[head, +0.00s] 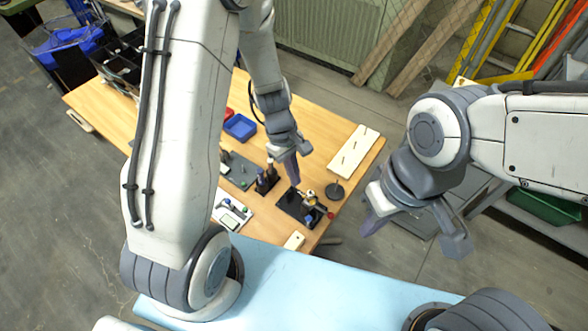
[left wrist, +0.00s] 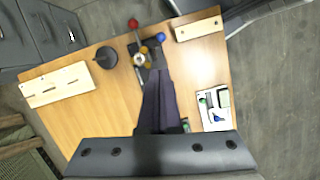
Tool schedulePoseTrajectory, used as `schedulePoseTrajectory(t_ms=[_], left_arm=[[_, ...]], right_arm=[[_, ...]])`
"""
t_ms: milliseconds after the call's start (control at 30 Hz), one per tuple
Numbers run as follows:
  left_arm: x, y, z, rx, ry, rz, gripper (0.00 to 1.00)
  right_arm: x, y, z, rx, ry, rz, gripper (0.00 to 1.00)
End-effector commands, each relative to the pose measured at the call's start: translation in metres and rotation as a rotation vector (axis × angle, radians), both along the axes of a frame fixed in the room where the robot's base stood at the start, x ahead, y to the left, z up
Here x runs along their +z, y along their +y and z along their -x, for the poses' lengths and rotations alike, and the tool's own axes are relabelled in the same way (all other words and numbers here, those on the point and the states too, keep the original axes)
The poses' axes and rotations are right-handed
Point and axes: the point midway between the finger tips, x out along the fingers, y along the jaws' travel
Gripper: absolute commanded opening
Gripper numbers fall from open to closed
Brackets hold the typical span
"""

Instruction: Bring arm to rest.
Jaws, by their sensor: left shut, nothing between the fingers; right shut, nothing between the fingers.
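My left gripper (head: 293,172) is shut and empty above the wooden table (head: 330,125), pointing down. In the left wrist view its closed dark fingers (left wrist: 157,90) reach toward a dark plate with a small fixture (left wrist: 150,60) carrying red and blue knobs. That fixture (head: 303,206) stands near the table's front right edge in the head view, just below the left fingertips. A gap between fingertips and fixture cannot be judged. My right gripper (head: 372,222) is shut and empty, off the table's right side over the floor.
A round black stand (head: 335,190), a white board (head: 352,150), a blue tray (head: 240,127) and a white tray of small parts (head: 231,211) sit on the table. Yellow ladders (head: 490,40) lean at the back right. Grey floor (head: 390,265) is open beside the table.

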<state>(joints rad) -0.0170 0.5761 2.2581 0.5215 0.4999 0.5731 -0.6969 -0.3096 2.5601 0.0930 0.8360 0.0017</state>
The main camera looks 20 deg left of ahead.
Motion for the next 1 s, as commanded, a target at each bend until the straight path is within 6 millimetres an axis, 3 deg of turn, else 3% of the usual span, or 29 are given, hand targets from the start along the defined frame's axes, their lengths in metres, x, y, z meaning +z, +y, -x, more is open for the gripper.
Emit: schedulePoseTrajectory(t_ms=[267, 367, 533, 700, 900, 1000], left_arm=[[0.013, 0.000, 0.000, -0.004, -0.001, -0.001, 0.00], [0.023, -0.008, 0.003, -0.073, -0.021, 0.003, 0.00], [0.070, -0.047, 0.030, -0.448, -0.118, 0.017, 0.00], [0.121, -0.079, 0.087, -0.980, -0.239, 0.024, 0.00], [0.153, -0.083, 0.141, -1.454, -0.339, 0.013, 0.00], [0.159, -0.081, 0.154, -1.581, -0.366, 0.006, 0.00]], right_arm=[[0.001, 0.000, 0.000, 0.000, -0.001, -0.001, 0.00], [0.000, 0.000, 0.000, 0.000, -0.001, -0.001, 0.00], [-0.003, 0.000, 0.000, 0.000, 0.000, 0.000, 0.00], [-0.006, 0.000, 0.000, 0.001, 0.000, 0.000, 0.00], [-0.009, 0.000, 0.000, 0.001, 0.000, 0.000, 0.00], [-0.009, 0.000, 0.000, 0.001, 0.000, 0.000, 0.00]])
